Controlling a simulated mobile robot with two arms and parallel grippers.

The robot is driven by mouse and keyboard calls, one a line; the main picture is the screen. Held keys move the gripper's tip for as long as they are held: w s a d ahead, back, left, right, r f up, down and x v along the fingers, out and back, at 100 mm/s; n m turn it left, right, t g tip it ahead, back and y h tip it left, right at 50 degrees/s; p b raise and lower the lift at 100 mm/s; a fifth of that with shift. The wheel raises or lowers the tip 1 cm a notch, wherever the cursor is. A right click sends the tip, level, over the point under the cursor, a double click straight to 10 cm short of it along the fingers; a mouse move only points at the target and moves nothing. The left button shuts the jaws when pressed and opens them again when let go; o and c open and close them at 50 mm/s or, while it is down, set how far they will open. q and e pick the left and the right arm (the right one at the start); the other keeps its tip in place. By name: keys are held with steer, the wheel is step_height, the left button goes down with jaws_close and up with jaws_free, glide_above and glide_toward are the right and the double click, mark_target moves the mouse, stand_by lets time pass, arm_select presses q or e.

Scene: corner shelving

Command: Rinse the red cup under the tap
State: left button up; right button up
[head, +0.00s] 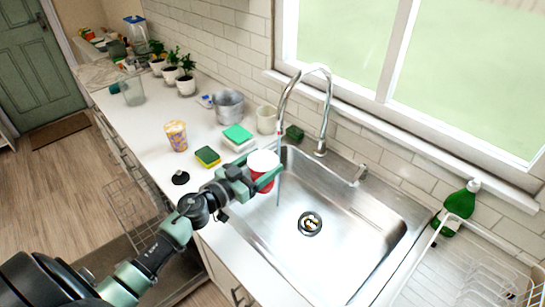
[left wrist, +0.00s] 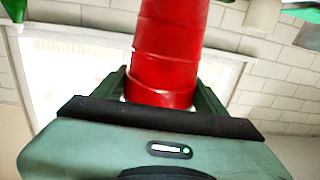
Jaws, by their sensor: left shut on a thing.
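The red cup (head: 264,184) is held over the left edge of the sink in the head view, with a round white top facing up. My left gripper (head: 257,175) is shut on it, with its fingers on either side. In the left wrist view the red cup (left wrist: 170,50) stands out between the green fingers. The tap (head: 327,100) is a tall curved chrome spout at the sink's back left. A thin stream seems to fall from its end just right of the cup. Whether it touches the cup I cannot tell. My right gripper is not in view.
The steel sink (head: 345,225) is empty around its drain (head: 310,223). Left of it are sponges (head: 207,156), a patterned cup (head: 176,135), a metal pot (head: 229,104) and a beige mug (head: 267,119). A green bottle (head: 459,203) and a dish rack (head: 480,270) stand right.

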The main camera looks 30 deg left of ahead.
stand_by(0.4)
arm_select(q)
steer(key=shift+s+r+p, duration=0.3)
steer(key=shift+r+p, duration=0.1)
steer(key=shift+p, duration=0.1)
steer(key=s+r+p, duration=0.2)
steer(key=shift+s+p, duration=0.3)
steer(key=shift+p, duration=0.05)
steer(key=shift+s+r, duration=0.65)
steer(key=shift+s, duration=0.25)
